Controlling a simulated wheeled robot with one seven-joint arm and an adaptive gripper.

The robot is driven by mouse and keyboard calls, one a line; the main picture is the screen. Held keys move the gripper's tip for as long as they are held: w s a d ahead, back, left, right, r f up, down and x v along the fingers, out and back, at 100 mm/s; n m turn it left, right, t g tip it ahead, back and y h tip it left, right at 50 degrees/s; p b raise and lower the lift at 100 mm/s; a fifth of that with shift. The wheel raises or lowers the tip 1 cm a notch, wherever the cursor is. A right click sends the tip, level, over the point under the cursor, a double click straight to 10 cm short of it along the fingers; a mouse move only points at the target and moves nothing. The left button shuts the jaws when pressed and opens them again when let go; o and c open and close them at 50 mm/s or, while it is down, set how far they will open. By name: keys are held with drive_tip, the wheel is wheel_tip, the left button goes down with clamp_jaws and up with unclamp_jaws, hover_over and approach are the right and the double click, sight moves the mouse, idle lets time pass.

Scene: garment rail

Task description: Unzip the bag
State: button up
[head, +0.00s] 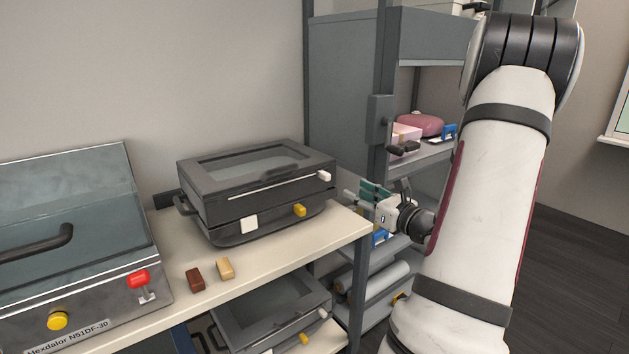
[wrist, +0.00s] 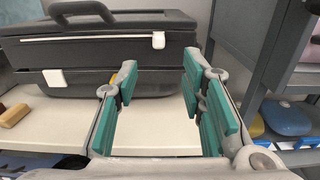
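The bag is a dark grey case-like box (head: 262,172) with a top handle, standing on the cream table. A pale zip line runs along its front, with a white pull (head: 324,176) at the right end. In the wrist view the bag (wrist: 100,62) fills the upper left, and the white pull (wrist: 158,40) shows near its right end. My gripper (head: 370,196) is just right of the bag, apart from it. In the wrist view my gripper (wrist: 160,75) has its teal-padded fingers wide apart with nothing between them.
A metal machine (head: 60,240) with a clear lid stands at the left. Brown and tan blocks (head: 225,268) lie in front of the bag. A similar case (head: 270,308) sits on the lower shelf. A grey shelving unit (head: 345,85) with several items stands close behind my gripper.

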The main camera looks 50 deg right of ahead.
sight(329, 177)
drive_tip(key=x, duration=1.3)
drive_tip(key=shift+w+a+r+b, duration=0.1)
drive_tip(key=shift+w+b, duration=0.15)
drive_tip(key=shift+b, duration=0.05)
clamp_jaws()
